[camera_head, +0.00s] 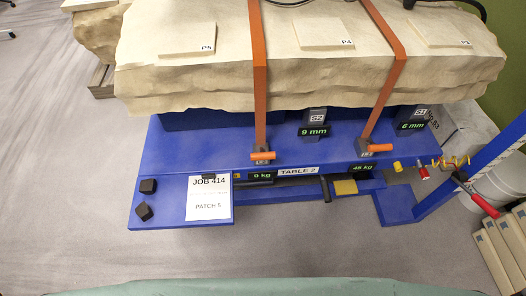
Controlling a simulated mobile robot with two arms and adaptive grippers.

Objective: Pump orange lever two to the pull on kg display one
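Two orange levers stick out from small dark ratchet boxes on the blue table: a left lever (263,156) and a right lever (380,148). The box labels are too small to read surely, so I cannot tell which is lever two. Each lever sits at the foot of an orange strap running over the pale rock slab (250,85). Below, on the table's front edge, a left kg display (262,176) reads 0 kg and a right kg display (363,167) seems to read 45 kg. Their numbers are unclear. Neither of my grippers is in view.
The blue table (165,150) carries a job sheet (208,198) reading JOB 414, PATCH 5, and two black blocks (147,186). Green displays read 9 mm (314,132) and 6 mm (411,126). A blue post with a coiled yellow line stands right. Floor in front is clear.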

